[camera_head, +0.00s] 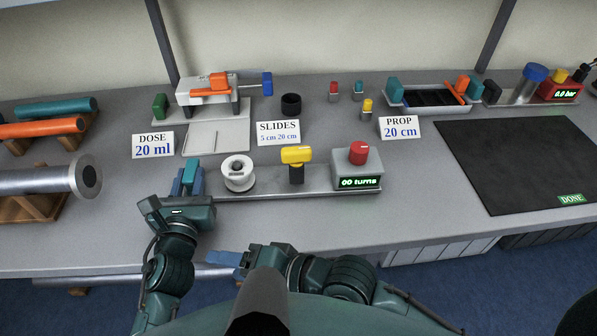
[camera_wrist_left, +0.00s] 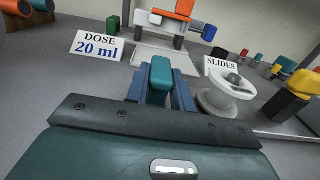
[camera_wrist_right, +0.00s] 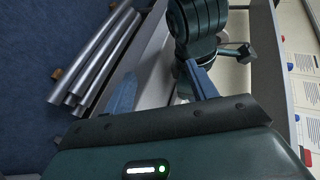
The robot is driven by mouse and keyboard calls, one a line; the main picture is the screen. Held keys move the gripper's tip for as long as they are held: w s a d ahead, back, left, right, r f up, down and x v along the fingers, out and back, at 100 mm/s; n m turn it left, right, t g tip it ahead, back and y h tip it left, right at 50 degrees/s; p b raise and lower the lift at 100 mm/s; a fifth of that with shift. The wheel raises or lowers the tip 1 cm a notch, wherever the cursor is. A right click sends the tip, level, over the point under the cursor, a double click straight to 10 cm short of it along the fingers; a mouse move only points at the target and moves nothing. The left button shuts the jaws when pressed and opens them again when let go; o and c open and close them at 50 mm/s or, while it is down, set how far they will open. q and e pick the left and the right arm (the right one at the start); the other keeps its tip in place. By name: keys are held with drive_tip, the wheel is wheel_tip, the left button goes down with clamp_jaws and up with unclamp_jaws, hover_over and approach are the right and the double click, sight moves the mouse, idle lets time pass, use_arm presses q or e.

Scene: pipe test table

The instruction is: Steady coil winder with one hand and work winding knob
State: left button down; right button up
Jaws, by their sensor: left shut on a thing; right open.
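The coil winder is a long grey base plate (camera_head: 325,187) with a white spool (camera_head: 238,173), a yellow-topped knob (camera_head: 296,156) on a dark post, and a grey box (camera_head: 357,169) with a red knob (camera_head: 358,152) and a display reading "00 turns". My left gripper (camera_head: 187,180) is at the plate's left end. In the left wrist view its blue fingers are shut on a teal grip block (camera_wrist_left: 160,74), with the spool (camera_wrist_left: 230,95) just to the right. My right gripper (camera_head: 230,259) is low, off the table's front edge, open and empty; its spread fingers show in the right wrist view (camera_wrist_right: 161,88).
Behind the winder stand the DOSE sign (camera_head: 153,145), SLIDES sign (camera_head: 278,132), an orange-and-white device (camera_head: 207,92) and a black cup (camera_head: 291,104). A PROP sign (camera_head: 399,127) and dark mat (camera_head: 525,160) lie right. A metal cylinder (camera_head: 40,180) lies left. The table front is clear.

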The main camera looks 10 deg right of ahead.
drive_tip(key=w+a+r+n+t+y, duration=0.1)
drive_tip(key=w+a+r+n+y, duration=0.15)
drive_tip(key=r, duration=0.65)
drive_tip(key=w+a+r+n+y, duration=0.1)
drive_tip(key=w+a+r+n, duration=0.25)
drive_tip(key=r, duration=0.55)
drive_tip(key=n+g+h, duration=0.1)
drive_tip(key=g+h, duration=0.4)
drive_tip(key=h, duration=0.8)
hover_over(361, 147)
drive_tip(key=a, duration=0.9)
drive_tip(key=x, duration=0.3)
drive_tip(key=shift+s+d+f, duration=0.15)
drive_tip(key=shift+s+f, duration=0.15)
drive_tip(key=shift+s, duration=0.05)
drive_tip(key=d+r+m+g+h, duration=0.1)
drive_tip(key=d+r+h, duration=0.3)
drive_tip(key=d, duration=0.5)
drive_tip(key=shift+y, duration=0.65)
wheel_tip(361, 147, down, 11)
drive_tip(key=shift+w+d, duration=0.1)
drive_tip(key=shift+d, duration=0.05)
drive_tip(key=shift+c, duration=0.3)
